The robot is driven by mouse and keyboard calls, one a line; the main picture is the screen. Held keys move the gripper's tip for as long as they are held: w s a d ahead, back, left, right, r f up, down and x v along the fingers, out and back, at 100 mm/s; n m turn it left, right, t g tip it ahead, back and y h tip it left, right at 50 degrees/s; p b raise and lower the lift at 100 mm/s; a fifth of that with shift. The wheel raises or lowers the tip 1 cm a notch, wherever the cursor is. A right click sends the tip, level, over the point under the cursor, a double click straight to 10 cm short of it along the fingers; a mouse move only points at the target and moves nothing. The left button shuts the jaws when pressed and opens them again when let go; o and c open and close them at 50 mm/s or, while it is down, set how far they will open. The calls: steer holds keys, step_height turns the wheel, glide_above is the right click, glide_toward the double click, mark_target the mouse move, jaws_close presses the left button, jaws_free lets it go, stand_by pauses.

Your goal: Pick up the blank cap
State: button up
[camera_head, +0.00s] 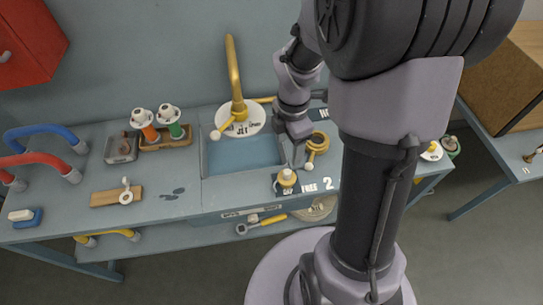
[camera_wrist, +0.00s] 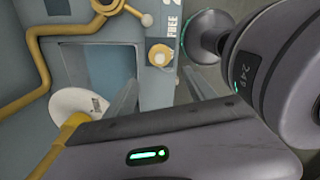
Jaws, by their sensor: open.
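A small round cap with a pale top and a yellow rim (camera_head: 287,178) sits at the bench's front edge, beside the "FREE 2" lettering. It looks like the blank cap, though no marking on it is readable. It also shows in the wrist view (camera_wrist: 160,56), ahead of the fingers and roughly between their lines. My gripper (camera_head: 298,156) is above the bench, just behind and slightly right of the cap in the head view. Its fingers also show in the wrist view (camera_wrist: 163,86), spread apart with nothing between them.
A yellow tap (camera_head: 236,80) rises behind the blue sink (camera_head: 243,152), left of my gripper. A yellow ring-shaped fitting (camera_head: 317,143) stands close on the right. Orange and green white-topped canisters (camera_head: 158,125) stand at the back left. A wooden board (camera_head: 105,198) lies at left.

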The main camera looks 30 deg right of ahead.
mark_target(287, 172)
step_height(287, 172, down, 16)
steer(key=b, duration=0.6)
steer(key=shift+d+f, duration=0.1)
steer(key=shift+c, duration=0.8)
jaws_close()
